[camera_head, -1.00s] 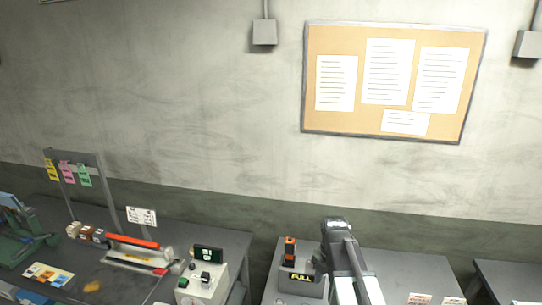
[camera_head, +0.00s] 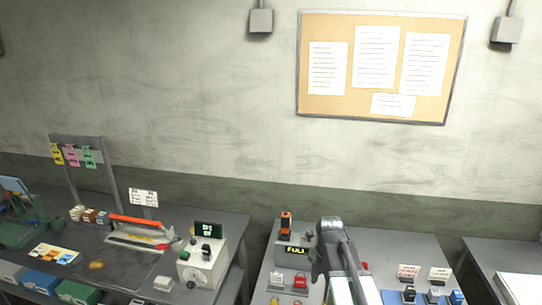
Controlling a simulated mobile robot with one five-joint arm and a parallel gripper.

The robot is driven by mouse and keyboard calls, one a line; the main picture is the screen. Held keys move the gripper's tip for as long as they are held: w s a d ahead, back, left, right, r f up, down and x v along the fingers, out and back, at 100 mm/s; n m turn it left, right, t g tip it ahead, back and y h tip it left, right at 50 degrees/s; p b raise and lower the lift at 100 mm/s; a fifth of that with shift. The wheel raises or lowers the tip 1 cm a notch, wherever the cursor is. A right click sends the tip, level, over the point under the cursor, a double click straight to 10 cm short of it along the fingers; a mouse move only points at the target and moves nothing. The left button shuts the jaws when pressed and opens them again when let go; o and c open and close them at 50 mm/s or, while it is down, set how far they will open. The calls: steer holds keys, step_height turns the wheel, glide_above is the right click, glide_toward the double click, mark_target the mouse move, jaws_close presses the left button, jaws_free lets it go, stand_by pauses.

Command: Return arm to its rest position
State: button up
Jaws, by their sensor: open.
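My arm (camera_head: 350,275) rises from the bottom edge, right of centre, in front of the right bench. My gripper (camera_head: 319,264) is the dark part at the arm's upper left; it is open, and its fingers are hard to make out. I see nothing held in it. Beside it on the left, partly overlapped in the picture, is a grey box with a lit "FULL" sign (camera_head: 297,250) and an orange-and-black piece on top. I cannot tell whether the gripper touches the box.
The left bench (camera_head: 135,267) holds a sealer-like tool with an orange bar (camera_head: 134,220) and a white control box (camera_head: 202,264). The right bench (camera_head: 398,250) carries small switches (camera_head: 433,295) and cards. A floor gap separates the benches. A cork board (camera_head: 380,110) hangs behind.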

steer(key=s+f+m+b, duration=0.3)
steer(key=f+m+b, duration=0.4)
steer(key=m, duration=0.5)
steer(key=s+f+m+b, duration=0.4)
steer(key=f+m+b, duration=0.3)
steer(key=m, duration=0.6)
step_height(320, 180, down, 2)
steer(key=shift+f+b, duration=0.15)
steer(key=shift+b, duration=0.25)
steer(key=shift+a, duration=0.15)
